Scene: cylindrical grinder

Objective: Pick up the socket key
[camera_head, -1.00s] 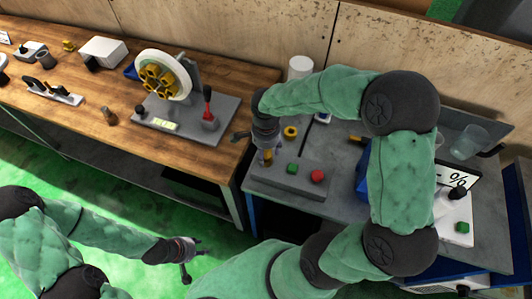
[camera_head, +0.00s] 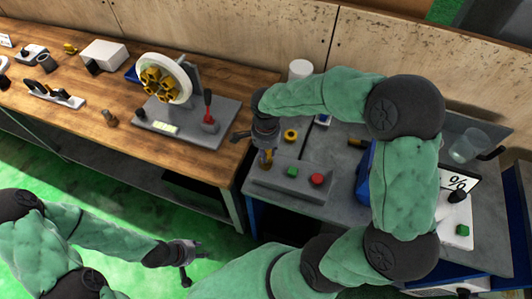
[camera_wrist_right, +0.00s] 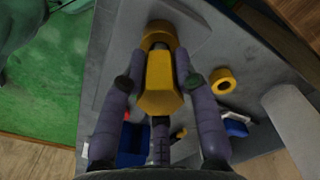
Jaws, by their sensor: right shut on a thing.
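The socket key (camera_wrist_right: 160,84) is a yellow piece with flat faces, held between the two fingers of my right gripper (camera_wrist_right: 160,92) in the right wrist view. In the head view, my right gripper (camera_head: 265,148) points down over the left end of a grey button box, and the yellow key (camera_head: 266,158) shows just below it. A round yellow part lies at the key's far end; I cannot tell whether the key still touches the box. My left gripper (camera_head: 193,263) is open and empty, low over the green floor.
The grey box (camera_head: 276,183) has a green (camera_head: 292,171) and a red button (camera_head: 317,179). A yellow ring (camera_head: 290,135) lies behind it on the grey table. A wooden bench (camera_head: 90,125) with a fixture of yellow parts (camera_head: 163,83) stands left, beyond a gap.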

